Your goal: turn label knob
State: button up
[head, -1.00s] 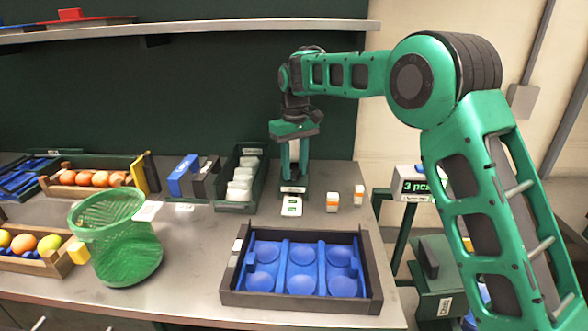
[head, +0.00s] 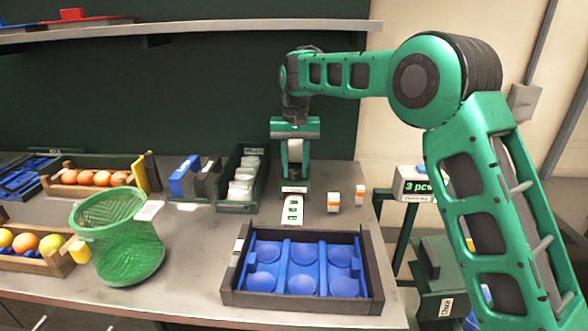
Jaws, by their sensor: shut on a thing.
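The label dispenser (head: 296,186) stands at the back right of the bench, against the dark green wall. A white label roll (head: 295,152) shows between its uprights. A white strip with green labels (head: 293,209) comes out of its front and lies on the bench top. My gripper (head: 295,131) is at the top of the dispenser, pointing down and level across. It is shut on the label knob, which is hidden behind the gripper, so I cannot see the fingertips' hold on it.
Two small orange-and-white tubs (head: 333,202) (head: 360,195) stand right of the strip. A blue-lined tray (head: 232,298) with empty hollows is in front. A green mesh basket (head: 118,240) stands at left. A dark green bin (head: 236,207) with white packs is left of the dispenser.

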aim_at(295, 170)
jog(key=shift+w+d+r, duration=0.1)
jog(key=shift+r, duration=0.05)
jog(key=o, duration=1)
jog(key=shift+o, duration=0.4)
notch_tip(295, 170, up, 7)
jog(key=shift+r, duration=0.1)
